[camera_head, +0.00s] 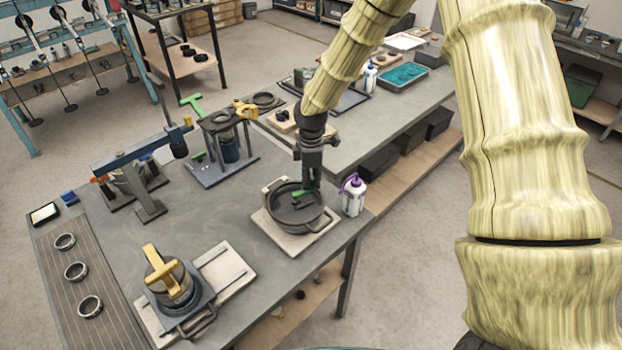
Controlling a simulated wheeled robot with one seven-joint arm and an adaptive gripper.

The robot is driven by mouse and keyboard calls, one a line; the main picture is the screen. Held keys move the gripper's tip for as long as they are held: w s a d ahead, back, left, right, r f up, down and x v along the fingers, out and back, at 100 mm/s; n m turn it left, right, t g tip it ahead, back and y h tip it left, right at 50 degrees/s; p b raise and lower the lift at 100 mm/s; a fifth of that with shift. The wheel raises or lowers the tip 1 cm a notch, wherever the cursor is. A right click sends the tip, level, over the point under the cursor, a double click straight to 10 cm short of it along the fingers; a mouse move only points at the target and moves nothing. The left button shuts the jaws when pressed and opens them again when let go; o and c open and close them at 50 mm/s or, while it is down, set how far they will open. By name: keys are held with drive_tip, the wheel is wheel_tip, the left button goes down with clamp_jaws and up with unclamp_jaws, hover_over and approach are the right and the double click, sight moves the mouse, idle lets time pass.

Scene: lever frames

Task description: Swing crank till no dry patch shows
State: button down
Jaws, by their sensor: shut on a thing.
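A round dark pan (283,212) with a pale handle at its left rim sits on a light square board near the right edge of the workbench. A short green grip (303,193), which looks like the crank's handle, shows inside the pan's far right part. My gripper (307,184) points down over the pan from above and is shut on the green grip. The fingers hide part of the grip and of the pan's far side. The pan's inside looks dark grey; I cannot tell wet from dry patches at this size.
A white bottle with a purple top (353,195) stands close right of the pan. A yellow-handled pot (168,278) is at front left, a blue lever press (142,160) behind it. A green-handled stand (220,145) is behind the pan. The bench middle (215,215) is clear.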

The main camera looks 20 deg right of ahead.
drive_tip(key=c, duration=1.3)
unclamp_jaws()
drive_tip(key=shift+d, duration=0.15)
drive_tip(key=shift+c, duration=0.2)
drive_tip(key=shift+r, duration=0.45)
wheel_tip(320, 180, up, 11)
